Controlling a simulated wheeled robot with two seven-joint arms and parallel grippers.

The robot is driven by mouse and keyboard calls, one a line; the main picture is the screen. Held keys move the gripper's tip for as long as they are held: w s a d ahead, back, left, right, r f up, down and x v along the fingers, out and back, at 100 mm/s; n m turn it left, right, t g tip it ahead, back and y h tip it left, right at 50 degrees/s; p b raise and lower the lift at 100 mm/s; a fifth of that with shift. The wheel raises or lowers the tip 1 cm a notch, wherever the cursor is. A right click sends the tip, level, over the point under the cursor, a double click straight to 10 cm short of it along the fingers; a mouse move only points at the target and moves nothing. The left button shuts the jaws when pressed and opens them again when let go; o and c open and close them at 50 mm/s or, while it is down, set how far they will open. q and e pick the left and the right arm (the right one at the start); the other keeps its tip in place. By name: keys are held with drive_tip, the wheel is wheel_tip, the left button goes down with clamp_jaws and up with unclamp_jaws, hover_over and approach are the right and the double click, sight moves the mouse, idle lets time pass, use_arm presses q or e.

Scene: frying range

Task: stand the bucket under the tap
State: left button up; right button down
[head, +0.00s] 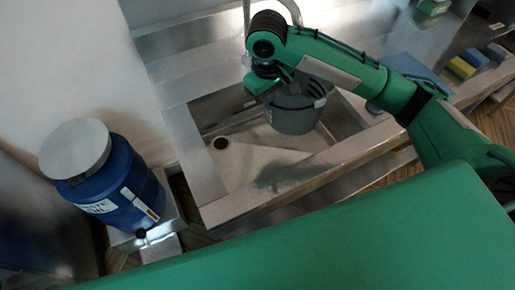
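A dark grey bucket (294,118) is upright in or just above the sink basin (240,160), toward its back right. I cannot tell whether its base touches the basin floor. My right gripper (272,84) points down at the bucket's upper left rim. Its fingertips are small and partly hidden, so I cannot tell whether they are shut on the rim. A thin curved metal pipe, which looks like the tap (246,16), rises behind my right wrist. The wrist hides its lower part. My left gripper is not in view.
A blue drum (112,187) with a grey lid and a small spigot stands left of the sink. A blue flat item (418,70), a green box (431,10) and yellow and blue sponges (462,67) lie to the right. The basin's left side is clear around the drain (221,143).

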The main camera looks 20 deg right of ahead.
wheel_tip(320, 180, down, 20)
drive_tip(key=w+a, duration=0.1)
drive_tip(key=shift+n, duration=0.3)
drive_tip(key=shift+f+p, duration=0.15)
drive_tip(key=shift+p, duration=0.15)
drive_tip(key=c, duration=2.1)
unclamp_jaws()
drive_tip(key=shift+f, duration=0.1)
drive_tip(key=o, duration=0.5)
drive_tip(key=r, duration=0.8)
drive_tip(key=a+r+b, duration=0.1)
drive_tip(key=r, duration=0.3)
drive_tip(key=shift+s+a+r, duration=0.1)
drive_tip(key=shift+s, duration=0.05)
